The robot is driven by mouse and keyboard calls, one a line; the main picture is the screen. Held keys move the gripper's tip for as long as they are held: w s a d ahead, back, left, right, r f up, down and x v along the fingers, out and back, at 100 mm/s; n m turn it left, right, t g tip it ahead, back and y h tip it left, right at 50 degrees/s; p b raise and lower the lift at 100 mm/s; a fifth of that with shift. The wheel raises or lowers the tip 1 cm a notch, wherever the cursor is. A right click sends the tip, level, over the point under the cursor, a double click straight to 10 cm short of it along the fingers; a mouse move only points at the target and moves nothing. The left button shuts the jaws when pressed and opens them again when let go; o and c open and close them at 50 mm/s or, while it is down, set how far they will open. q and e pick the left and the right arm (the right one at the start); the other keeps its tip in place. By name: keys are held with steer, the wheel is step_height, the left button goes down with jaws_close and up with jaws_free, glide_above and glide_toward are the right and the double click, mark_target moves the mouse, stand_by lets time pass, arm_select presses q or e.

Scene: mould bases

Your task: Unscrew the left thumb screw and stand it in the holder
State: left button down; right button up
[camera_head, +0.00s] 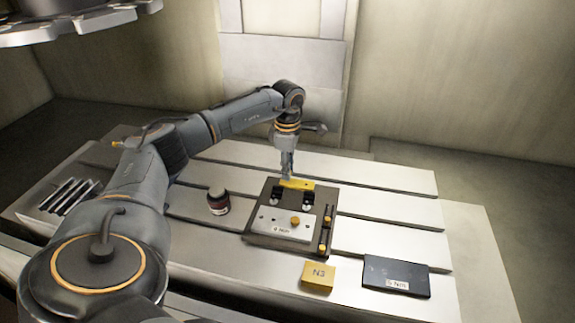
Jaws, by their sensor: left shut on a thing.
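The dark mould base (257,240) stands on the slotted table, with a light plate (270,222) on its front part. One orange thumb screw (295,221) shows on the plate's right side; no orange head shows on its left side. A yellow bar-shaped block (298,184), perhaps the holder, lies at the back of the base. My left gripper (287,174) points down at this block's left end and is shut. What is between its fingers is too small to make out, most likely the left thumb screw. My right gripper is out of view.
Two black clamps (277,197) stand behind the plate, and orange-headed pieces (327,219) lie along the base's right side. A dark jar (218,201) stands left. A yellow N3 block (318,277) and a dark labelled box (396,276) are in front. The table's back right is clear.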

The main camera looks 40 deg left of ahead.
arm_select(q)
steer(key=shift+f, duration=0.15)
steer(key=shift+f+b, duration=0.7)
steer(key=shift+f, duration=0.2)
steer(key=c, duration=1.1)
jaws_free()
steer(key=shift+r, duration=0.15)
step_height(320, 180, up, 12)
steer(key=shift+f, duration=0.1)
